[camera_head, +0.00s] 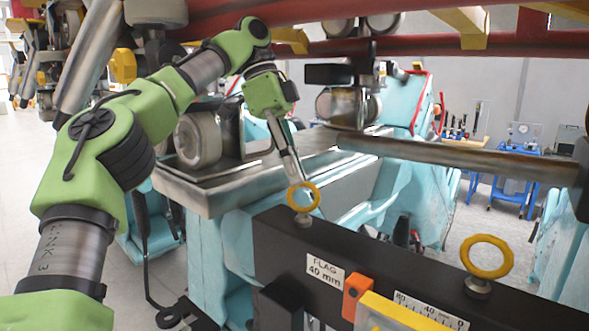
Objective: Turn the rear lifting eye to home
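Two yellow ring-shaped lifting eyes stand on a black beam (270,237). One lifting eye (316,187) is at the beam's far left end, and the other lifting eye (487,273) is nearer on the right. Which one counts as rear is not marked. Both rings show their openings to me. My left gripper (297,180) points down at the left eye, its tip at the top of the ring. Its fingers look narrow from here, so I cannot tell whether they grip the ring or how far apart they are. My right gripper is not in view.
The beam carries a "FLAG 40 mm" label (325,271), an orange block (355,296) and a yellow scaled piece (400,313). Behind are a turquoise machine frame (400,180), a steel bar (460,160) and red rails overhead. Blue carts (515,170) stand far right.

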